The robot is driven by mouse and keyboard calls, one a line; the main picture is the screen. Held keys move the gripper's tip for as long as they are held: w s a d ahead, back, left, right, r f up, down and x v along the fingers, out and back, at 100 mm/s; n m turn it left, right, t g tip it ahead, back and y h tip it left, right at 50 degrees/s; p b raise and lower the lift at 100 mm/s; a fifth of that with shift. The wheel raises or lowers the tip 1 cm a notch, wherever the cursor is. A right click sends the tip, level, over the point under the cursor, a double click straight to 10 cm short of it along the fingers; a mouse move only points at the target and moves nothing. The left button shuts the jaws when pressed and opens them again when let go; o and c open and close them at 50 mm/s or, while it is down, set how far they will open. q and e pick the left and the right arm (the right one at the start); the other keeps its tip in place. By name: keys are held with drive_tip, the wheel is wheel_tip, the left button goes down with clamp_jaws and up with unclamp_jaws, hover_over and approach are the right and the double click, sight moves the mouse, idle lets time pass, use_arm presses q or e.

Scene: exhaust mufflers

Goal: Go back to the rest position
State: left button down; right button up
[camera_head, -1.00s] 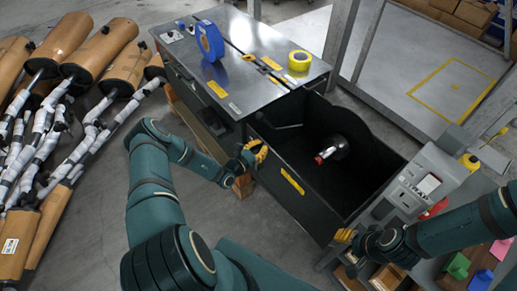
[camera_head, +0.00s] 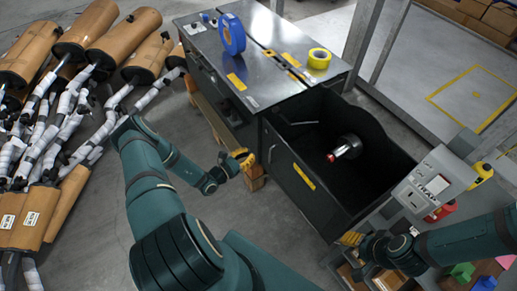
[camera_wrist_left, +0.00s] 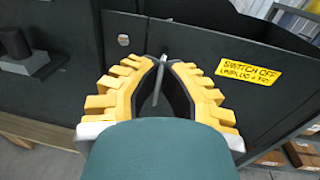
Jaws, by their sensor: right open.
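My left gripper (camera_head: 243,160) is in front of the black machine's side, beside the left corner of its open bin (camera_head: 310,190). In the left wrist view, the yellow-padded fingers (camera_wrist_left: 162,62) have their tips close together. A thin grey handle (camera_wrist_left: 158,85) on the dark panel shows between them; I cannot tell whether they touch it. My right gripper (camera_head: 350,239) is open at the bin's lower right edge, beside the grey control box, with no object visible in it. A metal part with a red end (camera_head: 346,147) lies inside the bin.
Several brown-wrapped mufflers (camera_head: 120,45) with white-wrapped pipes lie at the left. Blue tape (camera_head: 232,34) and yellow tape (camera_head: 319,58) are on the metal top. The grey control box (camera_head: 436,182) stands at the right. Bare floor (camera_head: 270,225) lies between my arms.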

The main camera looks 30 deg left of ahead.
use_arm(q)
drive_tip(key=shift+s+a, duration=0.2)
drive_tip(key=shift+s, duration=0.25)
drive_tip(key=s+d+r+m+g+h, duration=0.25)
drive_tip(key=d+m+g+h, duration=0.65)
drive_tip(key=d, duration=0.9)
drive_tip(key=s+d+r+m+g+y, duration=0.1)
drive_tip(key=s+d+m+g+y, duration=0.25)
drive_tip(key=s+m+g, duration=0.35)
drive_tip(key=s+d+r+m+g+y, duration=0.1)
drive_tip(key=s+d+m+g+y, duration=0.3)
drive_tip(key=m, duration=0.5)
drive_tip(key=r+m+t+y, duration=0.1)
drive_tip(key=m, duration=0.1)
drive_tip(key=d+r+m+t, duration=0.1)
drive_tip(key=r+m, duration=0.1)
drive_tip(key=r+m+t+y, duration=0.1)
drive_tip(key=r+m+t, duration=0.1)
drive_tip(key=shift+w+d+y, duration=0.2)
drive_tip(key=shift+w+y, duration=0.15)
